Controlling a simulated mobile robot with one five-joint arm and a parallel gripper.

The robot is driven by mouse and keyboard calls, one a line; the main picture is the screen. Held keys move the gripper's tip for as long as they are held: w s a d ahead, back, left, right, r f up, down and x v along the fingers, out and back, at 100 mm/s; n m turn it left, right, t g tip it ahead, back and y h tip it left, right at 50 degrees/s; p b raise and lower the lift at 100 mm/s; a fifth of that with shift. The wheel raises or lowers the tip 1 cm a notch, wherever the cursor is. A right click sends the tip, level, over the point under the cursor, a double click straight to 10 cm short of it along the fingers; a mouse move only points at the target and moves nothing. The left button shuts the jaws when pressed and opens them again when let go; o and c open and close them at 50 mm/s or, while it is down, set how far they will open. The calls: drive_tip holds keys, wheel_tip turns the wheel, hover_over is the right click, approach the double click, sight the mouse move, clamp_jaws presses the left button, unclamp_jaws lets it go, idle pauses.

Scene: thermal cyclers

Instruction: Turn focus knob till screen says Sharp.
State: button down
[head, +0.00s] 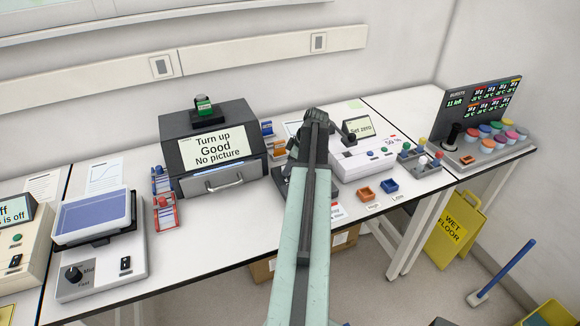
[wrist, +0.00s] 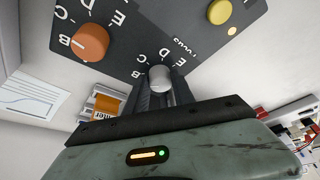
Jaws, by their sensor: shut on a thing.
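In the wrist view, my gripper (wrist: 160,84) is shut on a light grey knob (wrist: 159,75) on a dark panel (wrist: 120,40). The word Focus is printed upside down beside this knob, with letters around it. The fingers sit on either side of the knob; I cannot make out its pointer. In the head view, my gripper (head: 316,116) is at the back of the bench, and my arm hides most of the device there. A dark box's screen (head: 207,148) reads "Turn up", "Good", "No picture". I see no screen reading Sharp.
An orange knob (wrist: 90,42) with its own letters and a yellow round part (wrist: 219,11) are on the same panel. In the head view, a white instrument reading "Set zero" (head: 358,127) stands right of my arm. Racks (head: 165,214) stand left of the dark box.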

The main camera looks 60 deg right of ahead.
drive_tip(key=m, duration=0.1)
drive_tip(key=m+h, duration=0.1)
drive_tip(key=m, duration=0.2)
drive_tip(key=shift+a+m+h, duration=0.3)
drive_tip(key=shift+h, duration=0.1)
drive_tip(key=shift+w+m+h, duration=0.1)
drive_tip(key=shift+m+h, duration=0.7)
drive_tip(key=shift+m, duration=1.5)
drive_tip(key=c, duration=1.1)
unclamp_jaws()
drive_tip(key=shift+o, duration=0.2)
drive_tip(key=p+v, duration=0.7)
drive_tip(key=shift+r, duration=0.35)
